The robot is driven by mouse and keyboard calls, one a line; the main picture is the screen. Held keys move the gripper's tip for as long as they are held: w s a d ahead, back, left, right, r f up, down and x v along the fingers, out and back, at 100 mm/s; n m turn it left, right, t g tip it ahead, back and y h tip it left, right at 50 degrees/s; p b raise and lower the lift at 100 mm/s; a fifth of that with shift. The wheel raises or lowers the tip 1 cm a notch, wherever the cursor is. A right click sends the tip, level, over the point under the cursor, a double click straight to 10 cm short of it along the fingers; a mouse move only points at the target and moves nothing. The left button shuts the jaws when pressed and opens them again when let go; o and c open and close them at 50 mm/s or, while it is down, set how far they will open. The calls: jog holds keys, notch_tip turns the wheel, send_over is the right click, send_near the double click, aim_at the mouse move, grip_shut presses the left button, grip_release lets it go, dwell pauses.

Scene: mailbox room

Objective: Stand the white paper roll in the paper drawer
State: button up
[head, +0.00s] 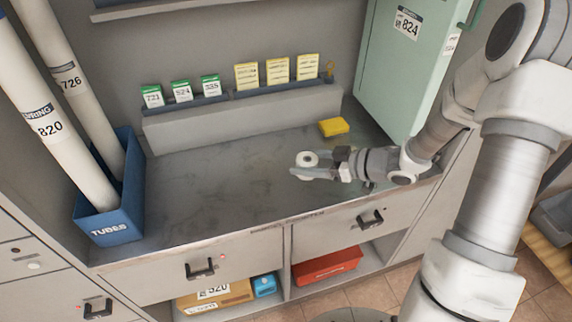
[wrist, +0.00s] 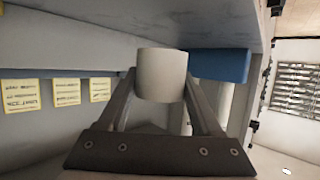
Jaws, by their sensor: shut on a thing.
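The white paper roll (head: 308,159) is between the fingers of my gripper (head: 304,166), which is shut on it above or on the grey counter. Its round end with a dark hole faces up, so it looks upright. I cannot tell whether it touches the counter. In the wrist view the roll (wrist: 161,75) sits between both fingertips of the gripper (wrist: 160,88). Two drawer fronts, left (head: 160,280) and right (head: 340,226), sit under the counter edge and look shut. I cannot read which is the paper drawer.
A blue tubes bin (head: 112,222) with long white tubes stands at the left. A yellow block (head: 334,127) lies on the counter (head: 220,190) behind my gripper. Green and yellow cards line the back ledge. A green cabinet (head: 390,75) stands at the back right. The counter's left middle is clear.

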aim_at(312, 156)
jog(key=d+r, duration=0.2)
jog(key=d, duration=0.1)
jog(key=s+d+r, duration=0.1)
jog(key=shift+d+p, duration=0.3)
jog(key=shift+p, duration=0.1)
jog(key=w+a+r+m+t+h+p, duration=0.2)
jog(key=w+r+m+t+h, duration=0.15)
jog(key=w, duration=0.25)
jog(key=shift+w+d+f+m+t+h+p, duration=0.1)
jog(key=shift+d+f+m+t+h+p, duration=0.5)
jog(key=shift+m+h, duration=0.85)
jog(key=shift+s+d+f+m+t+h+p, duration=0.15)
jog(key=shift+d+f+m+t+h, duration=0.25)
jog(key=shift+d+m+t+h, duration=0.75)
jog(key=shift+w+d+f+m+t+h+p, duration=0.2)
jog(key=shift+d+f+m+h+p, duration=0.25)
jog(key=shift+m+h, duration=1.25)
jog(key=shift+f+y+b, duration=0.15)
jog(key=shift+y+b, duration=0.1)
jog(key=shift+b, duration=0.15)
